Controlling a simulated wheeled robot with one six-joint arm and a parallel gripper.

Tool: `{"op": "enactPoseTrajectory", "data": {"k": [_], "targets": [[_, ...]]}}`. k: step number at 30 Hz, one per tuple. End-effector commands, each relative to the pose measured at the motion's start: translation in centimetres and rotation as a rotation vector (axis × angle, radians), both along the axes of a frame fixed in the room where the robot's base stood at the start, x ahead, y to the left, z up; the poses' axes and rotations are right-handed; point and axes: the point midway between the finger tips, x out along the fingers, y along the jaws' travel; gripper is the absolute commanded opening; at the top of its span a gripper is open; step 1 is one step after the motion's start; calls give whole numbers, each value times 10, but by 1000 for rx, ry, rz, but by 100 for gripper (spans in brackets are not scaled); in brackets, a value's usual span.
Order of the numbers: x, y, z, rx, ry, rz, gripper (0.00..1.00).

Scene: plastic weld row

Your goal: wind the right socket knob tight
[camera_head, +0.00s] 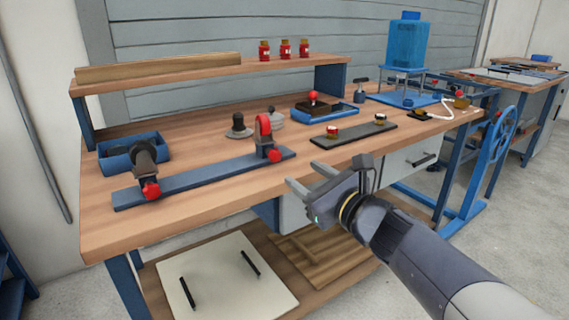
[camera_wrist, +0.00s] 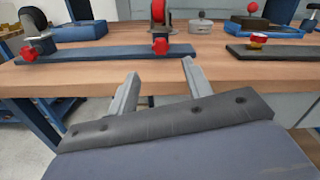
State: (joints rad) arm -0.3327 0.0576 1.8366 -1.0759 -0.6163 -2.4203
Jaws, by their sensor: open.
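A long blue bar (camera_head: 205,178) lies along the front of the bench and carries two sockets with red knobs. The right socket knob (camera_head: 274,156) sits low on the front of the right socket, below an upright red rounded part (camera_head: 264,126). The left knob (camera_head: 151,190) is below a tilted dark cylinder. My gripper (camera_head: 305,176) is open and empty, in front of the bench edge. In the wrist view the right knob (camera_wrist: 159,46) shows beyond and between my fingertips (camera_wrist: 160,70), apart from them. Whether the knob is tight cannot be seen.
A dark strip (camera_head: 352,134) with two small knobs lies right of the blue bar. Behind are a blue tray (camera_head: 325,112), grey lidded pieces (camera_head: 238,126) and a blue bin (camera_head: 115,158). A raised shelf (camera_head: 200,76) runs along the back. The bench front edge is clear.

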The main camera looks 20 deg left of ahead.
Motion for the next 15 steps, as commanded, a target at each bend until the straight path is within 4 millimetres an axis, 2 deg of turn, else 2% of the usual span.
{"op": "enactPoseTrajectory", "data": {"k": [9, 15], "targets": [[38, 45, -2, 1, 3, 2, 48], [56, 65, -1, 2, 4, -1, 48]]}}
